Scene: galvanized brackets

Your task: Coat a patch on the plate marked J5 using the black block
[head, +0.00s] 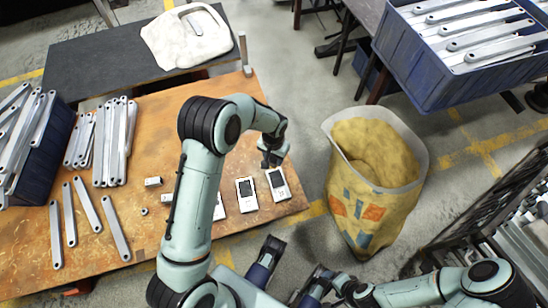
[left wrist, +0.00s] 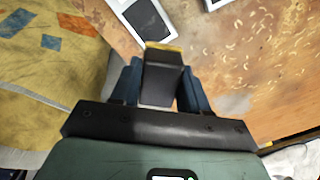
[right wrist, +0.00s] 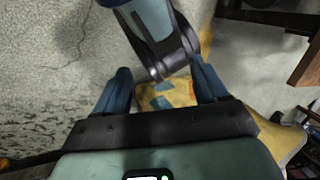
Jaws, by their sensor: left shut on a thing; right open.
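My left gripper (head: 270,160) is shut on the black block (left wrist: 162,82), which shows a yellow edge at its tip. The block is over the wooden table, close beside a pale plate with a dark patch (head: 278,184); the left wrist view shows this plate (left wrist: 143,20) just beyond the tip. I cannot tell whether block and table touch. A second such plate (head: 246,194) lies to its left, and a third (head: 218,208) is partly hidden by my left arm. The markings are too small to read, so I cannot tell which is J5. My right gripper (head: 311,287) is open, low at the front.
The wooden table (head: 160,210) holds several metal brackets and a dark blue crate (head: 40,165) at left. A yellow sack (head: 350,205) stands on the floor right of the table. A blue bin of brackets (head: 430,80) is at upper right. A white bag (head: 185,40) lies on the dark bench behind.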

